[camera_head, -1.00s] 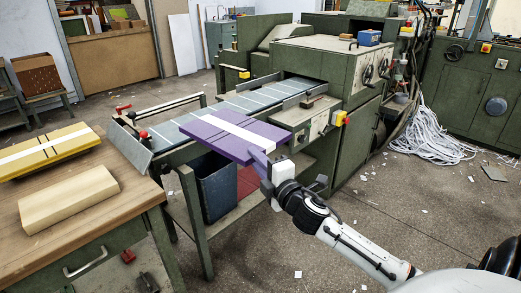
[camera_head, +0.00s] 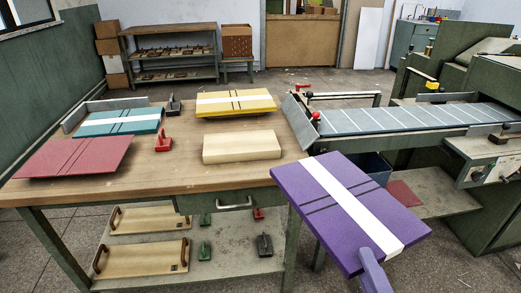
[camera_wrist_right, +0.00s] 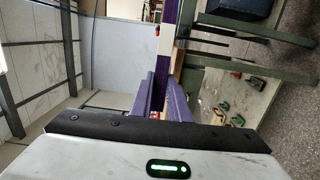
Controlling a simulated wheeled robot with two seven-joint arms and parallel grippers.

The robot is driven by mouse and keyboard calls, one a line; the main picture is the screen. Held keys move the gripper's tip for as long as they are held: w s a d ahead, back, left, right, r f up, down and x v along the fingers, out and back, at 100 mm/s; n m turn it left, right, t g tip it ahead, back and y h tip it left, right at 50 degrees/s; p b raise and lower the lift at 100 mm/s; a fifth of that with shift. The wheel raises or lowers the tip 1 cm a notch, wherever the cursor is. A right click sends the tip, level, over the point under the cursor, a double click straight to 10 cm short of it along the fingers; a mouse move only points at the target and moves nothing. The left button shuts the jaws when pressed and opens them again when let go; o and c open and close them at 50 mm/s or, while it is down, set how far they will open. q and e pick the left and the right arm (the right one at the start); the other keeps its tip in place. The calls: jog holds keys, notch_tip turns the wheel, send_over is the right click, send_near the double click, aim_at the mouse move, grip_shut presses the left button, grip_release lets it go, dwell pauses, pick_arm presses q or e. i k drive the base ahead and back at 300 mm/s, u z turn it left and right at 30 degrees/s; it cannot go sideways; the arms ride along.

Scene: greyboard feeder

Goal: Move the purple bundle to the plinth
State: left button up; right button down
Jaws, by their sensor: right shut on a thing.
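The purple bundle (camera_head: 325,205) is a flat slab with a white band and dark stripes. It is held tilted off the front right corner of the wooden table, clear of the feeder. My right gripper (camera_head: 371,266) is shut on its near edge; most of the arm is out of frame. In the right wrist view the bundle shows edge-on (camera_wrist_right: 168,45) between the purple fingers (camera_wrist_right: 165,92). A pale wooden block (camera_head: 241,147), apparently the plinth, lies on the table with a bare top. My left gripper is not in view.
On the table (camera_head: 200,185) lie a yellow bundle (camera_head: 235,103), a teal bundle (camera_head: 119,121), a red bundle (camera_head: 72,157) and a red-handled tool (camera_head: 163,143). The feeder belt (camera_head: 400,118) stands right of the table, with a dark bin (camera_head: 374,167) below.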

aim_at(241, 141)
jog(key=k, duration=1.2)
jog(key=u, duration=1.25)
jog(key=i, duration=1.85)
jog(key=z, duration=1.15)
jog(key=i, duration=0.2)
jog(key=z, duration=0.1)
